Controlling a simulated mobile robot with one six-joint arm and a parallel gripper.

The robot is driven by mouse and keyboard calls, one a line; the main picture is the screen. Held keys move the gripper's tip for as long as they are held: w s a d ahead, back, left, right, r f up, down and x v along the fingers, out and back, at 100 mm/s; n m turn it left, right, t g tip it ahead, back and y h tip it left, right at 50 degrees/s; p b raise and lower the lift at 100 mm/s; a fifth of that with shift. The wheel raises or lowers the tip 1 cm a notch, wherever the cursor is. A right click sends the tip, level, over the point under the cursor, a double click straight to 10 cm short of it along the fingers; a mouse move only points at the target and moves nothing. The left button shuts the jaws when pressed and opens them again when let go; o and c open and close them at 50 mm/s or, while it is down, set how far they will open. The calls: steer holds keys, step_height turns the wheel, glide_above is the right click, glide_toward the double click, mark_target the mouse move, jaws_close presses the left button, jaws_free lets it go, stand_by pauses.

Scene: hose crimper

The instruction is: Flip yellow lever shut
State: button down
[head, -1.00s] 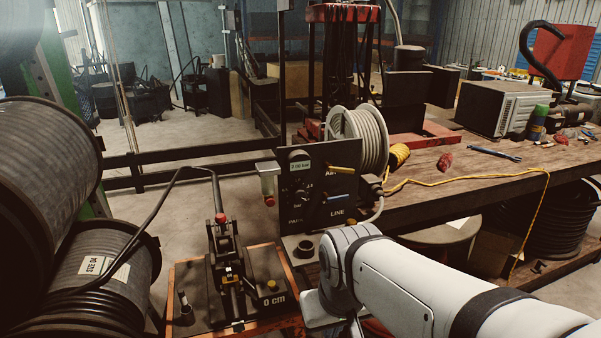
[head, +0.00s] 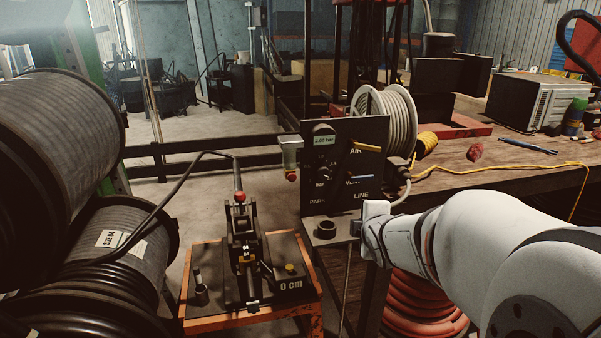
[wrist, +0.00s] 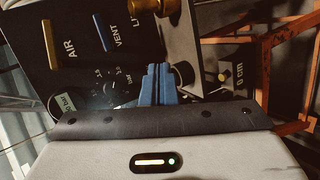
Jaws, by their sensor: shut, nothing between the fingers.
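The yellow lever (head: 367,147) is on the dark control panel (head: 335,160), by the AIR label, and lies roughly sideways in the head view. In the wrist view the yellow lever (wrist: 50,45) is at the upper left, beside the word AIR. My gripper's blue fingers (wrist: 158,85) are together and empty, in front of the panel's lower part and apart from the yellow lever. In the head view the end of my arm is just below the panel's right side; the fingertips are hard to make out there.
A blue lever (head: 361,178) sits below the yellow one, by VENT, and a gauge reads about 2 bar. A crimping bench (head: 250,310) with an upright black tool stands left. A hose reel (head: 388,125) and workbench (head: 480,175) are behind right. Large hose spools (head: 60,150) stand far left.

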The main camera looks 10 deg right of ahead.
mark_target(370, 178)
steer(key=w+d+r+n+t+b, duration=0.1)
steer(key=w+d+n+t, duration=0.1)
steer(key=n, duration=0.4)
steer(key=w+d+r+n+t+y+b, duration=0.1)
steer(key=w+d+n+t+b, duration=0.1)
steer(key=w+n+t, duration=0.2)
steer(key=w+d+r+n+t+y+b, duration=0.1)
steer(key=w+d+n+t, duration=0.1)
steer(key=w+n, duration=0.5)
steer(key=shift+w+d+r+n+t, duration=0.15)
steer(key=shift+w+d+n+t, duration=0.2)
steer(key=shift+w, duration=0.25)
steer(key=r, duration=0.2)
steer(key=w+d+r, duration=0.1)
steer(key=r, duration=0.1)
steer(key=shift+p, duration=0.35)
steer(key=shift+s+d+f, duration=0.1)
